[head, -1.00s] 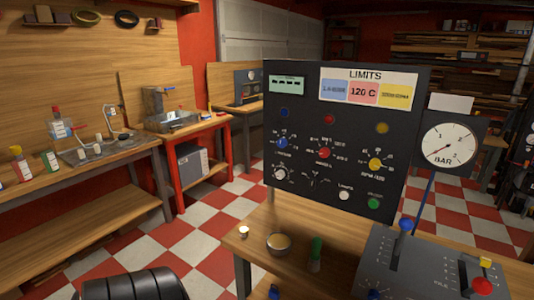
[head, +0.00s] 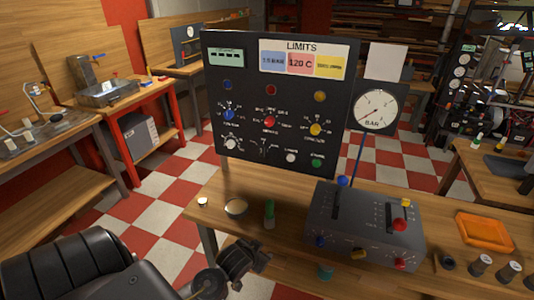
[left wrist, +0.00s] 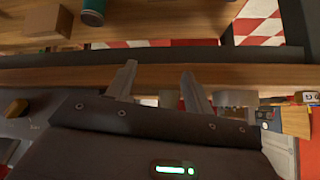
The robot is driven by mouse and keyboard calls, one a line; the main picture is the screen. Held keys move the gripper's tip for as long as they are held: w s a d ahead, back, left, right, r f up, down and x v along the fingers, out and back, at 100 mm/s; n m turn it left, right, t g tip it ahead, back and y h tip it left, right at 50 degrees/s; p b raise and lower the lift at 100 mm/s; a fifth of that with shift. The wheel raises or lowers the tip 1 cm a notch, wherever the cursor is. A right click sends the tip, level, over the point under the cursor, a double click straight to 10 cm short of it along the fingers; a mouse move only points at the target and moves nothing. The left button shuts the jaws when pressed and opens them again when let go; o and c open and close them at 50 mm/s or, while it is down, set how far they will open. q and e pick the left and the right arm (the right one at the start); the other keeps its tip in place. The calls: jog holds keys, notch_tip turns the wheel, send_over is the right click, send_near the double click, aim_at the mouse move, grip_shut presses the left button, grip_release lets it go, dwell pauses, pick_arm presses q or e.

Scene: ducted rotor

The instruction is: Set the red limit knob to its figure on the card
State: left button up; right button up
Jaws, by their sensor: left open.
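The red limit knob (head: 269,122) is the middle one of three coloured knobs on the upright dark panel (head: 218,75). A scale surrounds it, but its pointer and figures are too small to read surely. The LIMITS card (head: 303,46) at the panel's top has blue, pink and yellow fields; the pink one (head: 299,63) reads 120 C. My left gripper (head: 258,258) is low in front of the wooden bench, well below and apart from the knob. In the left wrist view its two fingers (left wrist: 157,75) are apart with nothing between them. My right gripper is not seen.
A grey lever box (head: 365,222) stands on the bench right of my left gripper. A pressure gauge (head: 376,108) is at the panel's right; an orange tray (head: 485,232) lies farther right.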

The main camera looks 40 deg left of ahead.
pick_arm(q)
notch_tip(320, 180, up, 10)
jog(key=w+t+p, duration=0.1)
jog(key=w+t, duration=0.1)
jog(key=n+t+y, duration=0.3)
jog(key=t+y, duration=0.1)
jog(key=t, duration=0.2)
send_near(268, 123)
jog(key=p+x, duration=0.2)
jog(key=x, duration=0.4)
jog(key=shift+w+p, duration=0.4)
jog(key=shift+w, duration=0.05)
jog(key=shift+x, duration=0.85)
jog(key=c, duration=1)
